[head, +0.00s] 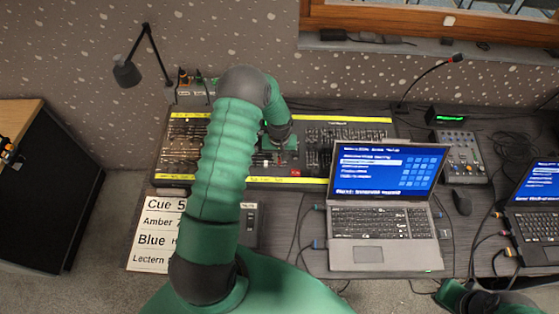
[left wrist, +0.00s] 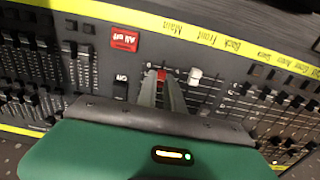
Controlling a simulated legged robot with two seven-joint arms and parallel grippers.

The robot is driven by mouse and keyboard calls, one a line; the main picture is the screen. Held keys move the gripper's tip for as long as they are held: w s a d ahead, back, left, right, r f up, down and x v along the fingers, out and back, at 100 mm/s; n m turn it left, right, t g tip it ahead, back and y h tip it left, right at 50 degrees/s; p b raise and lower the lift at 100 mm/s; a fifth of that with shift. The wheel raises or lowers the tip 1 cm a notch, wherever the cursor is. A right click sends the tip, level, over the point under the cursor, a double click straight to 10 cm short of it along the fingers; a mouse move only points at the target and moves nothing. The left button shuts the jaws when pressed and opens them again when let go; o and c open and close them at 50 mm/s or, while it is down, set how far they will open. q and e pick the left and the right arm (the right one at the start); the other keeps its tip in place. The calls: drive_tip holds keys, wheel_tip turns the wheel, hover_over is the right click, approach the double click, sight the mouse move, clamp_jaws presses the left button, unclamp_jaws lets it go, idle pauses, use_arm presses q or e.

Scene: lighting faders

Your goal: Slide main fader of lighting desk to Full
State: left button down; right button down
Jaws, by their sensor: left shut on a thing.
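The lighting desk (head: 180,142) is a wide dark board with yellow strips, under my left arm. In the left wrist view its lettering is upside down. The main fader's red cap (left wrist: 161,75) sits just below the "Main" label there, between the tips of my left gripper (left wrist: 162,78). The gripper is shut on the cap. My fingers and palm hide the lower part of its slot. In the head view my left gripper (head: 282,146) reaches down onto the middle of the desk, and the cap is hard to make out.
A white fader cap (left wrist: 195,76) is close beside the red one. A red "All off" button (left wrist: 125,39) and a black "On" button (left wrist: 120,88) are nearby. An open laptop (head: 385,258) stands at the desk's front right, with a small mixer (head: 460,156) beyond it.

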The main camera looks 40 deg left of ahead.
use_arm(q)
drive_tip(key=shift+w+a+r+b, duration=0.1)
drive_tip(key=shift+w+a+b, duration=0.4)
drive_tip(key=shift+w+a, duration=0.35)
drive_tip(key=shift+w+a+b, duration=0.45)
drive_tip(key=shift+w+a, duration=0.2)
drive_tip(key=shift+w, duration=0.3)
drive_tip(key=shift+r, duration=0.1)
drive_tip(key=c, duration=1.7)
unclamp_jaws()
drive_tip(key=shift+r+p, duration=1.05)
drive_tip(key=shift+r, duration=0.25)
